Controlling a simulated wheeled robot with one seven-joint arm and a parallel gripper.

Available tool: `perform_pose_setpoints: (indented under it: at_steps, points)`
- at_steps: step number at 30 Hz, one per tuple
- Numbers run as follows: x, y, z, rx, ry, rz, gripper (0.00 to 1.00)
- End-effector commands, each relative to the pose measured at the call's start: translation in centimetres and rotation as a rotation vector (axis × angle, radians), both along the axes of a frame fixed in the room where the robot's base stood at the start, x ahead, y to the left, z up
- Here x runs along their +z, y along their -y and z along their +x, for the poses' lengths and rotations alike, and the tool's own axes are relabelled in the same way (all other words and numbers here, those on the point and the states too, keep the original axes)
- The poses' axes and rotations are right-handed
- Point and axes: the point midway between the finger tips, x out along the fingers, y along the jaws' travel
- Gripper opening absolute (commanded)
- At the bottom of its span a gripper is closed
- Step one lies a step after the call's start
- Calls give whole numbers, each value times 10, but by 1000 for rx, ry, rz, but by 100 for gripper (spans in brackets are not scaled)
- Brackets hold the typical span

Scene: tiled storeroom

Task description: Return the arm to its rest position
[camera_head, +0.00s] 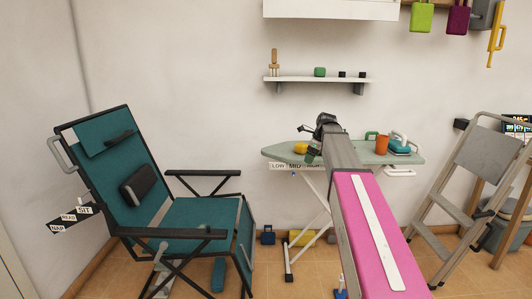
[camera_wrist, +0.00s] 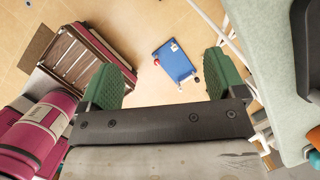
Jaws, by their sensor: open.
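My arm reaches away from the body toward the ironing board (camera_head: 272,152), with its pink link in the foreground. My gripper (camera_head: 312,152) is at the far end, partly hidden by the arm, and appears over or in front of the board's left part in the head view. In the wrist view my gripper (camera_wrist: 168,82) has two green ridged fingers spread wide apart. The pale green board (camera_wrist: 260,60) lies to the right of the fingers.
A yellow object (camera_head: 301,148), an orange mug (camera_head: 382,144) and an iron (camera_head: 399,147) sit on the board. A teal folding chair (camera_head: 195,218) stands left, a step ladder (camera_head: 478,165) right. Below the gripper are a slatted crate (camera_wrist: 78,62) and a blue flat object (camera_wrist: 178,64).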

Motion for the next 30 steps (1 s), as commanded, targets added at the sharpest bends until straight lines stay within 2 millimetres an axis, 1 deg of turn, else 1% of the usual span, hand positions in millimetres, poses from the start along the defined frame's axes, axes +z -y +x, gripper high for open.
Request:
perform_pose_setpoints:
  at_steps: [1,5,8,12,14,15,17,18,20,21,23,24,27,30]
  points:
    - [-13,-1,-9,42,3,-16,89]
    - [-47,-5,-30,187,18,-67,89]
    - [-83,-8,-54,343,30,-121,89]
    - [-140,-13,-97,625,49,-203,89]
    - [-162,-14,-116,750,55,-236,89]
    - [-176,-15,-129,834,61,-258,89]
    - [-197,-17,-149,961,65,-285,89]
    - [-210,-17,-163,1048,69,-303,89]
    - [-229,-19,-184,1178,73,-326,89]
    - [-241,-19,-198,1266,75,-342,89]
    - [-257,-21,-220,1397,79,-359,89]
    - [-267,-21,-234,1484,81,-370,89]
    - [-289,-21,-266,1685,87,-388,89]
    - [-304,-21,-291,1848,94,-398,89]
